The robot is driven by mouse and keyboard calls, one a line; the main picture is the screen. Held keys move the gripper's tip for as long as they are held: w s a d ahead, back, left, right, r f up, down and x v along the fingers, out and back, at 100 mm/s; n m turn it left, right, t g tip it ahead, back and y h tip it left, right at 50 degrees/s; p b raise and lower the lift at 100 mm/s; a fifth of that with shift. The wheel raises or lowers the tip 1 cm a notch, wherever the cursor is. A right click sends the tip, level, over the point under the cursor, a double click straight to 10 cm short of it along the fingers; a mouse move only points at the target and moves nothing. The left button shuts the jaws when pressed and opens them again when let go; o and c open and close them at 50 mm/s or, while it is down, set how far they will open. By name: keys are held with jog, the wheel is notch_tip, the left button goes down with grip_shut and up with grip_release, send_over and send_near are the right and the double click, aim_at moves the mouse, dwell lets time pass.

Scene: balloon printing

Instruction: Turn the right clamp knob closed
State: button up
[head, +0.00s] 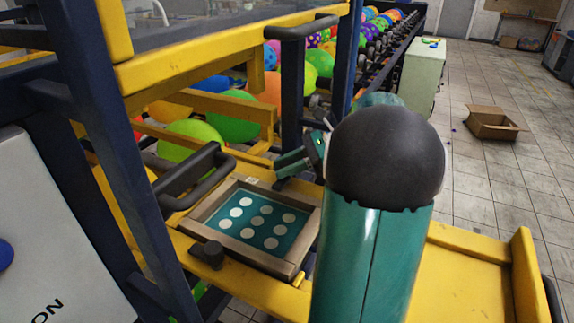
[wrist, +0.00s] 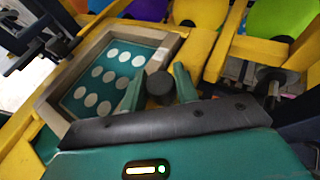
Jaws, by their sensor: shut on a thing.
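The right clamp knob (wrist: 160,84) is a dark round knob on the yellow bench, beside the corner of the framed screen. In the wrist view my gripper (wrist: 159,87) has its two teal fingers on either side of it, shut on it. In the head view my gripper (head: 288,166) is at the screen's far right corner, and the knob is hidden there. The screen's wooden frame (head: 194,223) holds a teal panel with several white dots. The other clamp knob (head: 209,254) is dark and stands at the frame's near left side.
A dark handle (head: 190,180) rises left of the screen. Yellow rails and dark posts (head: 291,95) stand close behind, with balloons (head: 235,115) beyond. My arm covers much of the head view's middle. An open cardboard box (head: 493,123) lies on the tiled floor at right.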

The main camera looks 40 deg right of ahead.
jog(key=o, duration=1)
jog(key=shift+c, duration=0.2)
jog(key=shift+d, duration=0.1)
jog(key=v, duration=1.3)
jog(key=shift+s+d, duration=0.25)
jog(key=shift+s, duration=0.1)
